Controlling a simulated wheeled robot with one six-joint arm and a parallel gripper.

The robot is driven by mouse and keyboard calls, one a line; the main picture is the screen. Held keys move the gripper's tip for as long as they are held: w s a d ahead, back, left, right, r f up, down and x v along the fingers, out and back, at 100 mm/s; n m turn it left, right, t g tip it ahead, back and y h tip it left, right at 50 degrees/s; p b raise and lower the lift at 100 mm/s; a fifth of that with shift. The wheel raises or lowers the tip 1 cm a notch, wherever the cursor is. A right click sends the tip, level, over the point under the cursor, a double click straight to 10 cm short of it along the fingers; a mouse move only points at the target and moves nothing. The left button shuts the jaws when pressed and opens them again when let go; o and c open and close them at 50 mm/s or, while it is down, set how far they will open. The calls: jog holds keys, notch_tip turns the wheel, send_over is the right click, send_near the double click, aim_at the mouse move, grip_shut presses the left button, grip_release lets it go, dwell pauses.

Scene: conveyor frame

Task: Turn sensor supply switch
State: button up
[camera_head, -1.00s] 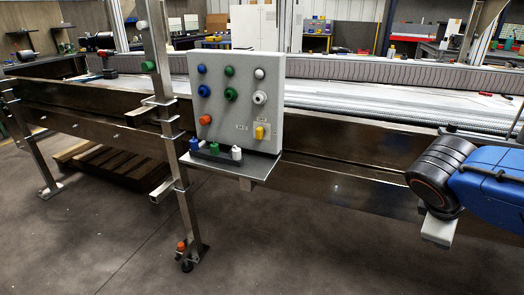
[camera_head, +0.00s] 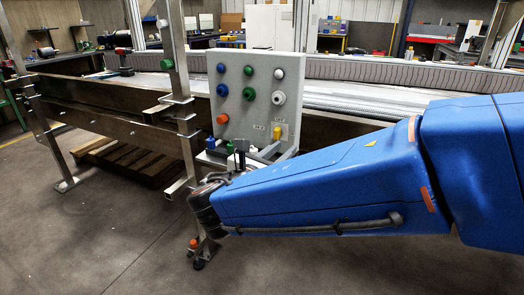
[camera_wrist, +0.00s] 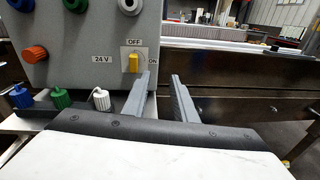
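The sensor supply switch is a yellow rotary knob (camera_wrist: 133,62) on a pale plate marked OFF above and ON to the right, beside a 24 V label. Its handle stands upright, in line with OFF. It also shows at the lower right of the grey control panel (camera_head: 277,133) in the head view. My gripper (camera_wrist: 161,82) is open and empty in the wrist view. Its two grey fingers reach toward the panel, and the left finger's tip is just right of and below the knob. I cannot tell whether they touch.
The panel (camera_head: 240,92) also carries blue, green, white and orange knobs. Blue, green and white connectors (camera_wrist: 60,98) stand on a ledge below it. A steel post (camera_head: 180,90) stands left of the panel. The conveyor's dark side beam (camera_wrist: 235,70) runs behind and to the right.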

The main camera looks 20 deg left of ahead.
aim_at(275, 136)
jog(key=s+a+n+t+y, duration=0.1)
jog(key=s+a+n, duration=0.1)
jog(key=a, duration=0.3)
jog(key=shift+w+d+r, duration=0.1)
jog(key=shift+w+d, duration=0.05)
jog(key=shift+w, duration=1.15)
jog(key=shift+w+d+r, duration=0.1)
jog(key=shift+w+d, duration=0.1)
jog(key=shift+w, duration=1.05)
jog(key=shift+w+d+r, duration=0.1)
jog(key=shift+w+d, duration=0.05)
jog(key=shift+w, duration=1.15)
grip_shut()
jog(key=m, duration=0.4)
jog(key=shift+m, duration=0.4)
jog(key=m, duration=0.4)
jog(key=shift+f+m, duration=0.1)
jog(key=shift+m, duration=0.2)
jog(key=m, duration=0.4)
jog(key=shift+m, duration=0.3)
jog(key=m, duration=0.4)
jog(key=shift+o, duration=1.2)
grip_release()
